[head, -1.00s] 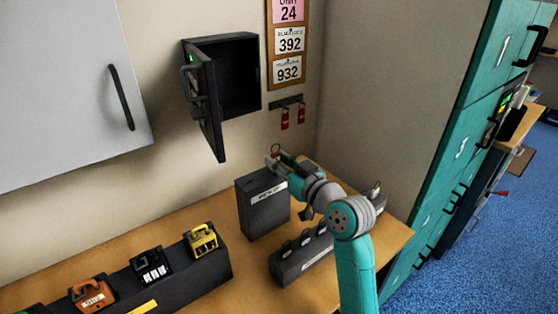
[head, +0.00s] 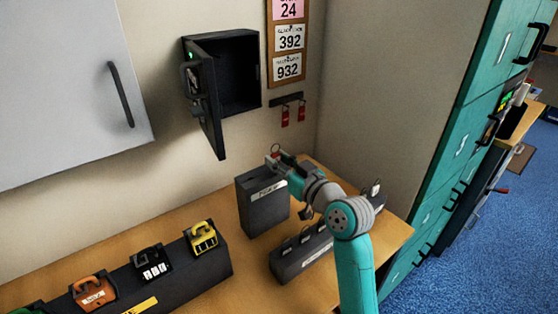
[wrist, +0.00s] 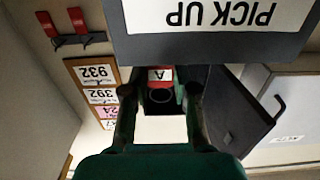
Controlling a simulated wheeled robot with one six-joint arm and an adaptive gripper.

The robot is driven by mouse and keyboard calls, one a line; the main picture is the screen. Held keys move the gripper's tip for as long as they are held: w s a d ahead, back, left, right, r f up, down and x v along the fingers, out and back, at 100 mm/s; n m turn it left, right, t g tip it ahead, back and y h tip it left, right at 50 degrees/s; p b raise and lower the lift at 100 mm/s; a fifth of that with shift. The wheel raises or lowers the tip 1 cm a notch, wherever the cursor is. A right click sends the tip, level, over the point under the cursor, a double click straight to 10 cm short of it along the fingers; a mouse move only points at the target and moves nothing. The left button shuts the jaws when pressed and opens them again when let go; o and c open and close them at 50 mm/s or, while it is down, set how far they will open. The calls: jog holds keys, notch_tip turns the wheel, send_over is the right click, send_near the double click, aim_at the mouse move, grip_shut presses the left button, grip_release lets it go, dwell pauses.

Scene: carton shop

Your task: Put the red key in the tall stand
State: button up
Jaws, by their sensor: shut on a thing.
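The tall stand (head: 264,212) is a dark upright box with a white label, on the wooden counter below the open wall box. In the wrist view the tall stand (wrist: 150,46) spans the top, and its label reads PICK UP upside down. My gripper (head: 280,158) is at the stand's top. In the wrist view my gripper (wrist: 160,92) is shut on a red key (wrist: 160,75) with a white A tag and a dark ring. The key is close to the stand's edge; I cannot tell whether it is in the stand.
An open dark wall box (head: 236,75) hangs above, its door swung out. Two red tags (head: 285,117) hang from a wall rail. A low dark rack (head: 302,257) stands right of the tall stand. A long holder (head: 172,284) with several coloured padlocks lies at front left.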

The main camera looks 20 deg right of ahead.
jog(key=shift+f, duration=0.4)
dwell(0.4)
jog(key=o, duration=0.9)
jog(key=shift+o, duration=0.2)
jog(key=v, duration=0.8)
dwell(0.4)
